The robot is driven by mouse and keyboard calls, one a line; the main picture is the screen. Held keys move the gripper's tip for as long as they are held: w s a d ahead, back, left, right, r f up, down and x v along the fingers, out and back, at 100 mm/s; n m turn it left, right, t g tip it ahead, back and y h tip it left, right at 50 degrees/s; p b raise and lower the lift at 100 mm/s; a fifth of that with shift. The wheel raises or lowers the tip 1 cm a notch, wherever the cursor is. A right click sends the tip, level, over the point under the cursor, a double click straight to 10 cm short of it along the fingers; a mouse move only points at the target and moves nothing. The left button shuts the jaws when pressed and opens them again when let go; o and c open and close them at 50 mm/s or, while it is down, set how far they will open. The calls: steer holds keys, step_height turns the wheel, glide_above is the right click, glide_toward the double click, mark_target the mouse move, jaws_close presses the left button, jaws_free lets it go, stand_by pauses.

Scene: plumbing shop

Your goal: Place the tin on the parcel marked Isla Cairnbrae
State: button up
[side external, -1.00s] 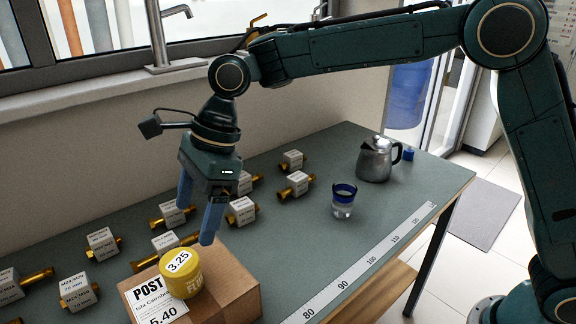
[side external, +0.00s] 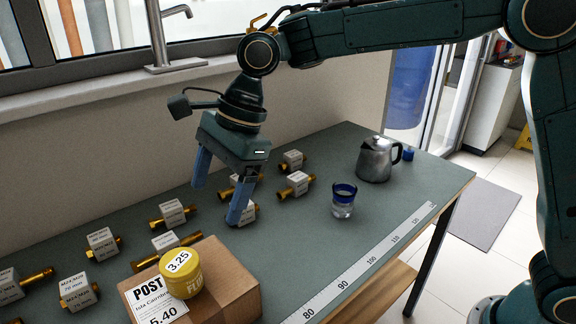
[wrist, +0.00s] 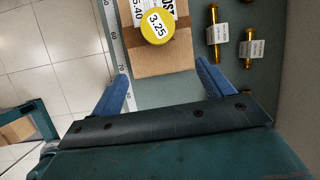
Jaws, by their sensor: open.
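The yellow tin (side external: 180,274), with a white 3.25 label on its lid, stands on the top of the brown cardboard parcel (side external: 232,281). The parcel's label (side external: 153,302) reads POST, Isla Cairnbrae and 5.40. My gripper (side external: 217,203) is open and empty, above the table to the right of and behind the parcel, apart from the tin. In the wrist view the tin (wrist: 157,27) sits on the parcel (wrist: 160,62) at the top, beyond my open fingers (wrist: 162,83).
Several brass fittings with white tags (side external: 103,244) lie along the back of the table. A metal jug (side external: 375,160) and a blue-rimmed glass (side external: 343,200) stand to the right. A measuring strip (side external: 375,262) runs along the front edge. The middle right of the table is clear.

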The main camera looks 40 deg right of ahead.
steer(key=s+d+r+n+t, duration=0.1)
steer(key=s+d+r+n, duration=0.15)
steer(key=d, duration=0.35)
steer(key=s+d+r+n+t+h, duration=0.1)
steer(key=s+d+r+n, duration=0.15)
steer(key=s+d, duration=0.2)
steer(key=s+d+r+n+t, duration=0.1)
steer(key=s+d+n, duration=0.25)
steer(key=d, duration=0.35)
steer(key=s+d+f+n+h, duration=0.1)
steer(key=s+d+f+n, duration=0.1)
steer(key=s+d+n, duration=0.2)
steer(key=s+d+f+n+t+h, duration=0.1)
steer(key=s+d+f+n+h, duration=0.1)
steer(key=s+d, duration=0.5)
steer(key=s+f+n, duration=0.1)
steer(key=s+n, duration=0.1)
steer(key=s, duration=0.1)
steer(key=shift+s+d+n+t, duration=0.15)
steer(key=shift+s+n+t, duration=0.05)
steer(key=shift+n+t, duration=0.15)
